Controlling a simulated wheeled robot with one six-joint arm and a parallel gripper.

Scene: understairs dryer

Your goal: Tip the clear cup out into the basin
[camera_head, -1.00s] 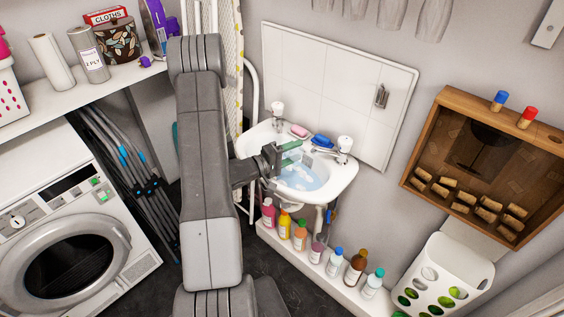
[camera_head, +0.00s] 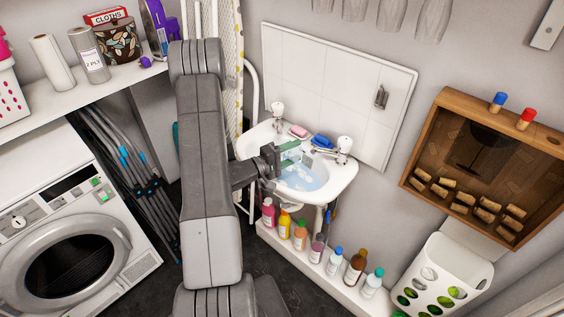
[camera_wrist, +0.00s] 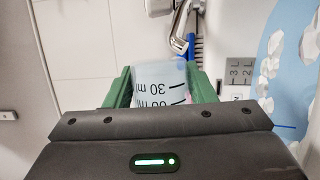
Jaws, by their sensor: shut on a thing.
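My gripper (camera_head: 291,156) is over the left part of the white basin (camera_head: 340,180), its green fingers closed on the clear cup (camera_wrist: 160,84). In the wrist view the cup sits between both fingers (camera_wrist: 162,90), with black "30 ml" and "60 ml" marks showing. The wrist view is rolled, with wall tiles on the left and water on the right, so the cup seems tipped well over. Its contents and mouth cannot be made out. The basin holds blue water (camera_head: 305,178) with white foam, also at the right of the wrist view (camera_wrist: 290,65).
Two taps, the left (camera_head: 277,109) and the right (camera_head: 344,146), flank a pink soap (camera_head: 299,131) and a blue item (camera_head: 322,141) on the basin's back rim. Several bottles (camera_head: 300,236) stand on a ledge below. A wooden cabinet (camera_head: 440,130) hangs at right.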

